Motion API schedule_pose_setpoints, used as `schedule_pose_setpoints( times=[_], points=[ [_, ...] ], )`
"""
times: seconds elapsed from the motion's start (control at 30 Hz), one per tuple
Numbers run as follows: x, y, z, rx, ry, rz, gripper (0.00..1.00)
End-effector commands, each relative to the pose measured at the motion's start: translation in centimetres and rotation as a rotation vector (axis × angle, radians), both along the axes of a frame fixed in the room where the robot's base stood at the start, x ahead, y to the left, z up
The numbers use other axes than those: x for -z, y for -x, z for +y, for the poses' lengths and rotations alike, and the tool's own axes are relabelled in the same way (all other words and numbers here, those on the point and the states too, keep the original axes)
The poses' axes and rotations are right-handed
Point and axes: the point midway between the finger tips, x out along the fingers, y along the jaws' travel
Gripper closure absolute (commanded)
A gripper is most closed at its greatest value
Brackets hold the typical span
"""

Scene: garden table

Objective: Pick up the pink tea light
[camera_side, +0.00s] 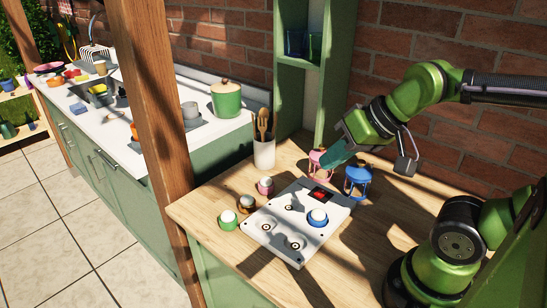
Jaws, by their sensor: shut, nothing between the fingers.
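The pink tea light (265,186), a small pink cup with a pale top, stands upright on the wooden table behind the white board, near its left end. My gripper (327,164) is to the right of it, well apart, with its teal fingers shut and empty. The fingers point down and left beside a pink stand (317,158) and partly cover it. I cannot tell whether they touch it.
A green tea light (228,220) and a brown one (247,204) stand left of the board (280,250). A blue one (317,219) sits on it. A blue stand (358,182) is right of my gripper. A utensil cup (264,153) stands behind.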

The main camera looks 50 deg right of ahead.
Motion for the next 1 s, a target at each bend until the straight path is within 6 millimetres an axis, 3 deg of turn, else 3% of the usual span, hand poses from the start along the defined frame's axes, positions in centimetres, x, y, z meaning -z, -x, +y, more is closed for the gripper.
schedule_pose_setpoints(
  times=[0.37,0.9,1.0],
  points=[
    [-0.07,-0.05,-0.08,0.002,0.001,-0.001,1.0],
    [-0.07,-0.05,-0.07,0.002,0.0,0.0,0.2],
    [-0.07,-0.05,-0.07,0.002,0.0,0.0,0.19]
  ],
)
